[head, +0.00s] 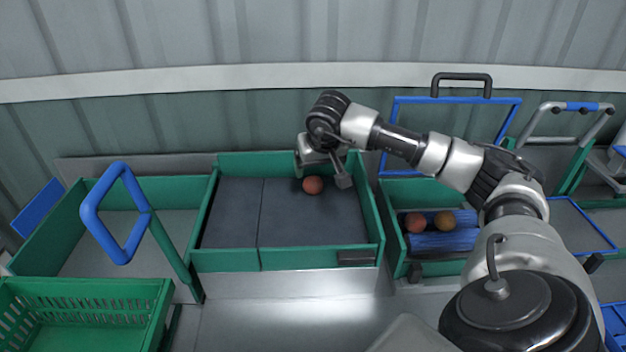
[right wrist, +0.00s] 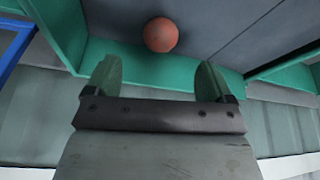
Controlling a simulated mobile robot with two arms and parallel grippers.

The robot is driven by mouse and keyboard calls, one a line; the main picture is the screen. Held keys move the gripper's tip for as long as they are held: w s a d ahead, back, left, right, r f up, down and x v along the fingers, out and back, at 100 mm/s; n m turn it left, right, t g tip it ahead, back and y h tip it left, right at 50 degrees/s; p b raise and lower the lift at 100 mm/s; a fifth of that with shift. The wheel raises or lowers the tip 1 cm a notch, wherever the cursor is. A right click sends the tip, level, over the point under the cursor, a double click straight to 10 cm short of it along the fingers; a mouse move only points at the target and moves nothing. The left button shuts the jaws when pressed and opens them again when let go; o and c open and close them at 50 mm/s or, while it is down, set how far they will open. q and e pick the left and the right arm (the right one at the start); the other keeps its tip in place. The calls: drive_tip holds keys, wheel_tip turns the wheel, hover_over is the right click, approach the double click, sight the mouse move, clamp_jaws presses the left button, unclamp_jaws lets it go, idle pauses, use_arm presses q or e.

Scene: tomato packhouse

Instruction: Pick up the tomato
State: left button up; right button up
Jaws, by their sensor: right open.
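A single red-orange tomato (head: 313,185) lies on the dark grey floor of a green-walled tray (head: 225,260), near its back wall. My right gripper (head: 328,184) is above the back of this tray, close to the tomato, with its jaws apart. In the right wrist view the tomato (right wrist: 161,35) lies beyond the two fingertips (right wrist: 157,72), roughly midway between their lines. The fingers are spread and nothing is between them. My left gripper does not show.
To the right, another green bin holds two tomatoes (head: 415,222) on blue rollers (head: 440,242). A blue loop handle (head: 122,258) rises left of the tray. An empty green crate (head: 150,290) stands at front left. A corrugated wall (head: 250,40) is behind.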

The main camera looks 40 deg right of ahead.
sight(314, 181)
drive_tip(key=x, duration=0.3)
drive_tip(key=shift+f, duration=0.1)
drive_tip(key=p+x, duration=0.2)
drive_tip(key=x, duration=0.3)
drive_tip(key=shift+w+f, duration=0.15)
drive_tip(key=shift+f, duration=0.1)
drive_tip(key=shift+r, duration=0.1)
drive_tip(key=c, duration=0.8)
